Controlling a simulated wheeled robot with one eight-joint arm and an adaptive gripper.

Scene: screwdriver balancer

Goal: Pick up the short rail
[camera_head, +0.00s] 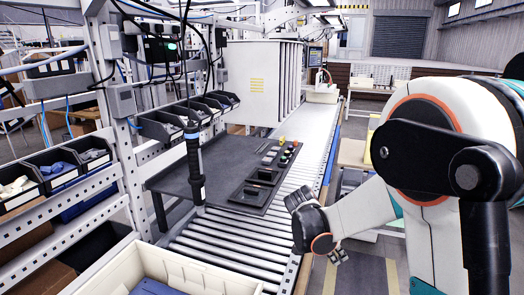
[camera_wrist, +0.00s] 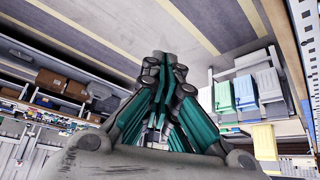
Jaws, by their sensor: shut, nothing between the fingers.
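On the dark work plate (camera_head: 190,178) in the head view lies a narrow black tray (camera_head: 236,197) holding several small parts. Dark blocks (camera_head: 263,175) lie at its near end, and small grey, red and yellow pieces lie farther back. I cannot tell which of these is the short rail. My gripper (camera_head: 338,256) hangs to the right of the conveyor, apart from the tray and parts. In the wrist view my gripper (camera_wrist: 165,62) has its fingertips together, shut and empty, above the floor.
A roller conveyor (camera_head: 228,236) runs beside the plate. A black screwdriver (camera_head: 194,160) hangs upright over the plate. Part bins (camera_head: 58,170) line the left rack. A cream crate (camera_head: 170,268) stands in front. The floor right of the conveyor has free room.

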